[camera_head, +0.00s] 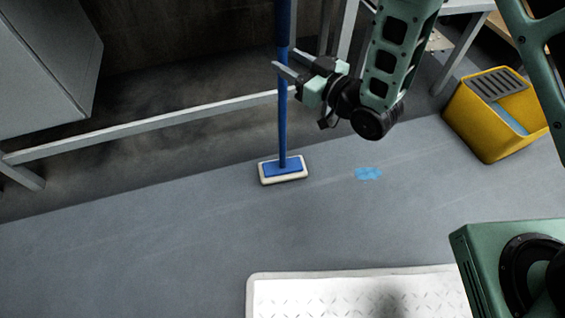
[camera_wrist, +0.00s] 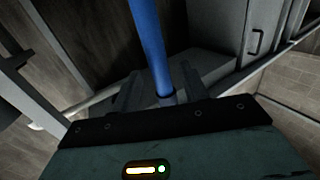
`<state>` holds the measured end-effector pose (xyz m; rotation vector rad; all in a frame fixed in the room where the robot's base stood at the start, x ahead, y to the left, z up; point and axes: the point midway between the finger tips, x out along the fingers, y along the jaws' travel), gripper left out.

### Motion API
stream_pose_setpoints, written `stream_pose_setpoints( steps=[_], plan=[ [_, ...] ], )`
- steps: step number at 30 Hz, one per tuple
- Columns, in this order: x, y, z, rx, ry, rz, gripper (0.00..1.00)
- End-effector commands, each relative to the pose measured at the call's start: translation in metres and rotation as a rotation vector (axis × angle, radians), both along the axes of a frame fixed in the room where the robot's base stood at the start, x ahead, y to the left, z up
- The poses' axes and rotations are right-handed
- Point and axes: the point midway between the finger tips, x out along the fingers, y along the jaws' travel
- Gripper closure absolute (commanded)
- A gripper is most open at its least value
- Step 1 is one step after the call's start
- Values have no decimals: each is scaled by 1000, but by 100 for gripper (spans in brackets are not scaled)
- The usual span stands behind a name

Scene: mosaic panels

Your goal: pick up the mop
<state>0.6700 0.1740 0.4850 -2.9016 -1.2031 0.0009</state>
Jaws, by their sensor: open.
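The mop (camera_head: 283,120) stands upright, with a blue pole and a flat blue and white head (camera_head: 284,170) resting on the grey floor. Its top is cut off by the upper edge of the head view. My gripper (camera_head: 284,77) is open, with its fingers at the pole well above the mop head. In the wrist view the blue pole (camera_wrist: 150,45) comes down between the two dark fingers of my gripper (camera_wrist: 160,95). Whether either finger touches the pole cannot be told.
A yellow bucket (camera_head: 480,120) with a grey wringer stands at the right. A blue puddle (camera_head: 368,173) lies on the floor right of the mop head. A metal rail (camera_head: 150,125) runs behind the mop. A white textured plate (camera_head: 350,295) is at the front. Open floor lies left.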

Motion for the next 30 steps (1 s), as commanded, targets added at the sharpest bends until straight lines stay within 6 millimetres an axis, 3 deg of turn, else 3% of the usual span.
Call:
stream_pose_setpoints(
  steps=[6, 14, 19, 30],
  plan=[
    [19, 19, -3, 0, -3, 0, 56],
    [21, 21, -2, 0, -1, 0, 56],
    [21, 21, -2, -1, -1, 0, 100],
    [21, 21, 7, 2, -4, 0, 100]
  ],
)
